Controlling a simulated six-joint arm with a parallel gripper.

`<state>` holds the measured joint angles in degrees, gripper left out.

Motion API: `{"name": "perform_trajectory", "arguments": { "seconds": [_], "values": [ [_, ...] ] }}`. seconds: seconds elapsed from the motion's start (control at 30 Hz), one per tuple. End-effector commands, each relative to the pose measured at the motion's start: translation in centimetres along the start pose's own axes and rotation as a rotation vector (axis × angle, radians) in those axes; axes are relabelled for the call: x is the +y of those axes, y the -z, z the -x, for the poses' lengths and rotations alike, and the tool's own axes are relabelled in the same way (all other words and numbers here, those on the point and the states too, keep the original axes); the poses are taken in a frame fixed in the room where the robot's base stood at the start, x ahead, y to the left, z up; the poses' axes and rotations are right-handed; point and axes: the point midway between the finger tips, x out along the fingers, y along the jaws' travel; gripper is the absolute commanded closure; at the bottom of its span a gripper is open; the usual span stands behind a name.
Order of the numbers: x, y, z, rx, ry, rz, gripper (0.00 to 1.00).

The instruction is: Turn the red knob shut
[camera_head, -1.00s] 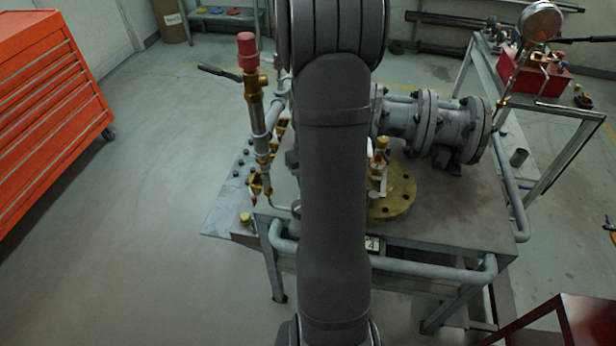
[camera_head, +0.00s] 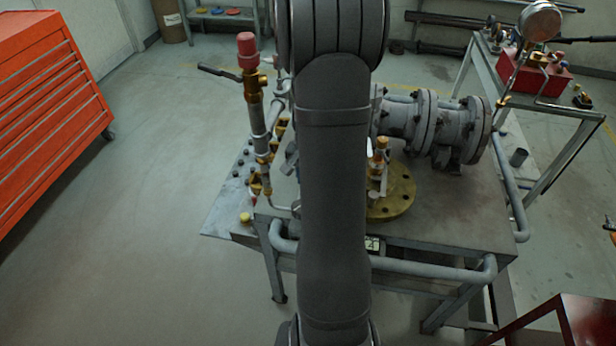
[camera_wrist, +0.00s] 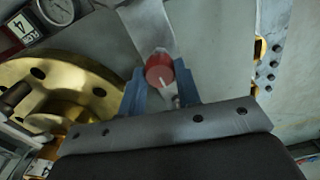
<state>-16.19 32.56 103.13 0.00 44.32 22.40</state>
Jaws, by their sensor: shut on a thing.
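In the wrist view the red knob (camera_wrist: 159,71) is round, with a pale line on its face. It sits between the two blue fingers of my gripper (camera_wrist: 160,84), which are shut on it from the left and right. A grey metal piece lies behind the knob. In the head view my own arm covers the middle of the bench, so the knob and the gripper are hidden there.
A brass flange (camera_head: 398,194) lies on the bench beside grey flanged pipework (camera_head: 425,120). A red-capped relief valve (camera_head: 247,60) rises at left. A gauge (camera_head: 540,22) stands at right. An orange cabinet (camera_head: 45,115) is far left; the floor between is clear.

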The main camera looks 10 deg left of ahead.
Motion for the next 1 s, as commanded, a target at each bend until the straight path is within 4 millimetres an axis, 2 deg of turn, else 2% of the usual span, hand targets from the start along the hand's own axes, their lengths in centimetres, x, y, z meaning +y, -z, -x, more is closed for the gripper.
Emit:
{"name": "perform_trajectory", "arguments": {
  "seconds": [0.67,0.7,0.8,1.0],
  "values": [
    [0.01,-0.01,-0.01,0.0,0.0,-0.065,0.92],
    [0.01,-0.01,-0.01,0.0,0.0,-0.065,0.66],
    [0.01,-0.01,-0.01,0.0,0.0,-0.065,0.48],
    [0.01,-0.01,-0.01,0.0,0.0,-0.064,0.48]
  ]
}}
